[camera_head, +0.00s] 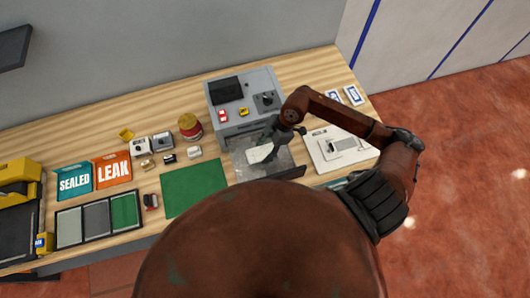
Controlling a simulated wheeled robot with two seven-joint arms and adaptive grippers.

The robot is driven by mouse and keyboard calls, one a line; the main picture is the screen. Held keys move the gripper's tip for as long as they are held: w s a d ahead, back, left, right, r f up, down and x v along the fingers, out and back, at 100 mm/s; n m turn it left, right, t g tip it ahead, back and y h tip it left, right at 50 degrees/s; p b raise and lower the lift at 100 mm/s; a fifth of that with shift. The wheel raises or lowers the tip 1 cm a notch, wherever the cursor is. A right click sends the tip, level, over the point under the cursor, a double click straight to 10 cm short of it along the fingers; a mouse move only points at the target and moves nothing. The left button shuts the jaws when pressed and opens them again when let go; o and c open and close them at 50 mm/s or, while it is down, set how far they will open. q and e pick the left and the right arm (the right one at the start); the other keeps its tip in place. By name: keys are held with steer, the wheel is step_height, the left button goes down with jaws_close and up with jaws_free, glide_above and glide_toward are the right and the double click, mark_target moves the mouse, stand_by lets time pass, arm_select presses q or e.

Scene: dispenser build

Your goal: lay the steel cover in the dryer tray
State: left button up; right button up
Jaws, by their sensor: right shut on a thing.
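The grey machine (258,90), which I take for the dryer, stands at the back of the wooden table. Its pulled-out grey tray (284,160) lies in front of it, with a dark front edge and a pale piece (258,154) in it. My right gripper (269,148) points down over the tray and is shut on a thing. That thing is small and mostly hidden by the fingers, so I cannot tell for certain that it is the steel cover, or whether it touches the tray. My left gripper is not in view.
A white board with a device (325,153) lies right of the tray. A green mat (194,188) lies to the left, with several small parts, a red-yellow jar (190,127) and the SEALED (74,182) and LEAK (113,170) bins beyond. My body hides the table's front.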

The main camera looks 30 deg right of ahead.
step_height(320, 180, down, 3)
steer(key=o, duration=1.6)
steer(key=v, duration=1.2)
